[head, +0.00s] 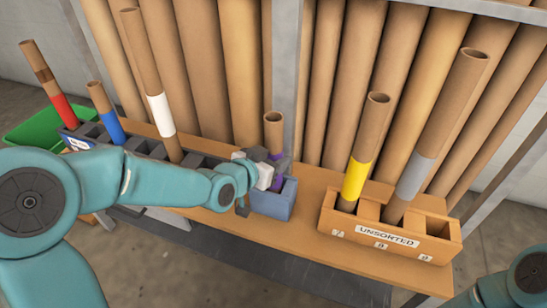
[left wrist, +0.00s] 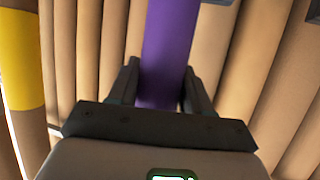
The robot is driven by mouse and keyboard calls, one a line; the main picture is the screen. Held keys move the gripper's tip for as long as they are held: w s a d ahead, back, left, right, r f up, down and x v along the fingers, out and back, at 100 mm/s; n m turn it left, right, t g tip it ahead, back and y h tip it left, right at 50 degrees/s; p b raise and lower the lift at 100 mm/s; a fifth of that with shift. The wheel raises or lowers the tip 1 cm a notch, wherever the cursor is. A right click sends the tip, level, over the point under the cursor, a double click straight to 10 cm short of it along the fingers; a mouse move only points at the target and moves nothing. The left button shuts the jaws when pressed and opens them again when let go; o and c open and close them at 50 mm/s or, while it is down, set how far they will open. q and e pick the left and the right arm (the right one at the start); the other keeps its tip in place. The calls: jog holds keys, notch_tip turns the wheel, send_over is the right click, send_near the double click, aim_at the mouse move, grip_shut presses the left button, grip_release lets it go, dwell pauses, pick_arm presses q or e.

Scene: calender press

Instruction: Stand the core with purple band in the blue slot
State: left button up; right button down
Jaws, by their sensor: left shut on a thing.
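The core with purple band (head: 273,132) is upright at the right end of the long rack. My left gripper (head: 268,174) is shut on it at the purple band, and the band fills the space between the fingers in the left wrist view (left wrist: 165,55). The blue slot (head: 272,208) is a box at the rack's right end, and the core's lower part shows at its opening. I cannot tell whether the core's foot rests on the slot floor. My right gripper is out of the picture; only part of my right arm shows at the lower right.
Cores with red (head: 63,110), blue (head: 110,127) and white (head: 160,115) bands stand along the rack. An unsorted crate (head: 330,218) holds yellow-band (head: 355,180) and grey-band (head: 415,178) cores. A green bin (head: 32,129) is far left. Tall brown tubes line the back.

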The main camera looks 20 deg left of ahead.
pick_arm(q)
jog(key=shift+f+b, duration=0.35)
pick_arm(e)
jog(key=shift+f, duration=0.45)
pick_arm(q)
jog(key=o, duration=1.2)
jog(key=shift+c, duration=0.2)
jog(key=v, duration=1.6)
jog(key=shift+s, duration=0.15)
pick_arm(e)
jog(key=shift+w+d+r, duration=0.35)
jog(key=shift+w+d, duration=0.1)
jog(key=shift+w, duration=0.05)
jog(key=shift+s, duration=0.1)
